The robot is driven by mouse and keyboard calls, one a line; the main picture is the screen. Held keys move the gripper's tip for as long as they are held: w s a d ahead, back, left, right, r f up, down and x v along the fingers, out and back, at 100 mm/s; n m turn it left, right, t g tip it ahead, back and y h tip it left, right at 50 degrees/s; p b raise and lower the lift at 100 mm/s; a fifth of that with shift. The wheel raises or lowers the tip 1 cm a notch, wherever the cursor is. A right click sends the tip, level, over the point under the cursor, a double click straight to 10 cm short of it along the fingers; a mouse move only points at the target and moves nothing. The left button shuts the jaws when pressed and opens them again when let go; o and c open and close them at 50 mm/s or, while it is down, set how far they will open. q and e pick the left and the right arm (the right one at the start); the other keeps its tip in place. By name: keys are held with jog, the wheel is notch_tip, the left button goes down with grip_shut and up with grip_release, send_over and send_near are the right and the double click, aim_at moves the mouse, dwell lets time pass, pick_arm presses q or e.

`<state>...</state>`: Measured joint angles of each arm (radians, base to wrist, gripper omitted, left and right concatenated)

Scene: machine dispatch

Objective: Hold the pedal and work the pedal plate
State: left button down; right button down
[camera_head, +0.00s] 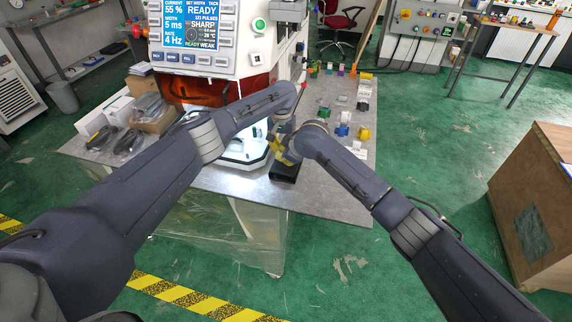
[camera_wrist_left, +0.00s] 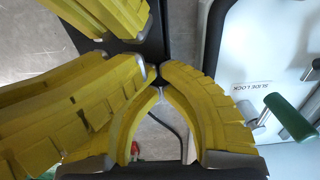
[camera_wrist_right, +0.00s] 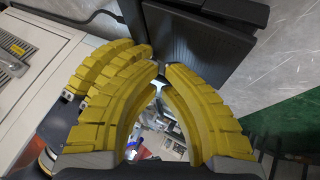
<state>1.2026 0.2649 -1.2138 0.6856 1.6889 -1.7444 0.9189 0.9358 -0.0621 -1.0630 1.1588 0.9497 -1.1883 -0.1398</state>
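The black pedal (camera_head: 286,171) sits at the near edge of the grey table, in front of the machine. Its dark ribbed plate (camera_wrist_right: 195,50) shows in the right wrist view beyond my right gripper (camera_wrist_right: 160,67). The right gripper's yellow fingertips are drawn together at the plate's lower left corner; whether they touch it is unclear. My left gripper (camera_wrist_left: 159,83) is also drawn together, with nothing seen between its tips. It points down beside a black part of the pedal (camera_wrist_left: 158,55). In the head view, the yellow fingers (camera_head: 279,146) are above the pedal, partly hidden by the arms.
The white machine (camera_head: 245,155) stands close behind. Its green-handled lever (camera_wrist_left: 290,117) and slide lock label are right of my left gripper in the left wrist view. Boxes and cables (camera_head: 150,110) lie on the table's left; small coloured parts (camera_head: 342,130) lie on the right.

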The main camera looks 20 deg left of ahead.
jog(key=shift+f, duration=0.2)
dwell(0.7)
jog(key=shift+f, duration=0.25)
jog(key=shift+s+d+f, duration=0.1)
jog(key=shift+f, duration=0.75)
dwell(1.2)
jog(key=shift+r, duration=1.25)
jog(key=shift+w, duration=0.2)
jog(key=shift+w+r, duration=0.15)
jog(key=shift+r, duration=1.1)
jog(key=shift+w+r, duration=0.1)
jog(key=shift+r, duration=1.15)
